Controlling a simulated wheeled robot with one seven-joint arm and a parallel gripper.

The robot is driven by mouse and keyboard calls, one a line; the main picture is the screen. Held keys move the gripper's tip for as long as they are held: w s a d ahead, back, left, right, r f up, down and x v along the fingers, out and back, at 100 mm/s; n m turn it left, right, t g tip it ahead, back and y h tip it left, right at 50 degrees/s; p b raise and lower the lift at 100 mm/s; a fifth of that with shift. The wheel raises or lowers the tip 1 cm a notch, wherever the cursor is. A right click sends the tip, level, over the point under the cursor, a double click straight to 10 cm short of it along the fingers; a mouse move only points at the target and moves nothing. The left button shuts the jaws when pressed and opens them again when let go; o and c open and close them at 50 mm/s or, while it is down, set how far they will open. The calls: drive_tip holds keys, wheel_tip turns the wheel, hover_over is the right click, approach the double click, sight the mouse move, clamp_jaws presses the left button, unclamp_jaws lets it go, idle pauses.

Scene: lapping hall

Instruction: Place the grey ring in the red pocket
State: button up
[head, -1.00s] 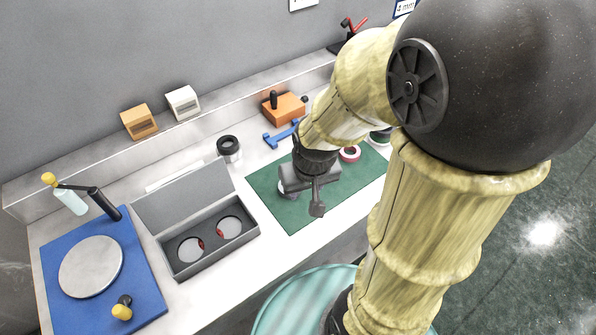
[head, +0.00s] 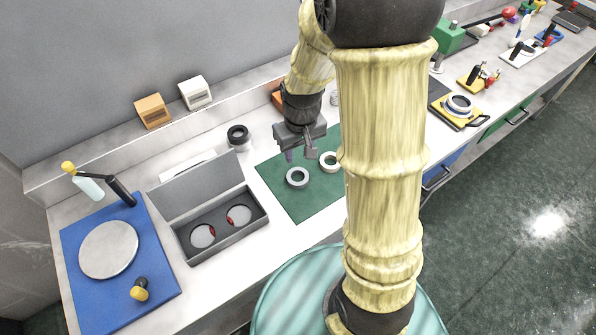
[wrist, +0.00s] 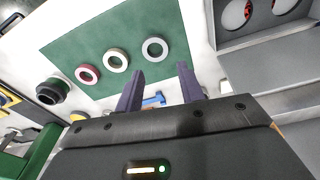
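The grey ring (head: 297,177) lies flat on the green mat (head: 300,203); it also shows in the wrist view (wrist: 155,49). My gripper (head: 300,156) is above the back of the mat, behind the grey ring in the head view. Its two fingers (wrist: 161,71) are apart with nothing between them. The grey case (head: 264,221) left of the mat has its lid open. Its two round pockets, left (head: 203,236) and right (head: 239,215), each show a pale disc and a red sliver. I cannot tell which one is the red pocket.
A cream ring (head: 329,161) and a red ring (wrist: 87,74) also lie on the mat; my arm hides the red one in the head view. A blue board with a round plate (head: 109,249) is at left. A black-topped cup (head: 238,134) stands behind the case.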

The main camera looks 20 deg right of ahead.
drive_tip(key=shift+n+g, duration=0.6)
drive_tip(key=shift+n, duration=0.2)
drive_tip(key=w, duration=0.1)
drive_tip(key=w+f+p, duration=0.1)
drive_tip(key=w, duration=0.1)
drive_tip(key=w+a+f+p, duration=0.1)
drive_tip(key=w, duration=0.1)
drive_tip(key=shift+w, duration=0.1)
drive_tip(key=p, duration=0.3)
hover_over(290, 180)
wheel_tip(290, 180, down, 12)
drive_tip(key=shift+f, duration=0.1)
drive_tip(key=shift+f+p, duration=0.9)
drive_tip(key=shift+f, duration=1.65)
drive_tip(key=shift+c, duration=0.5)
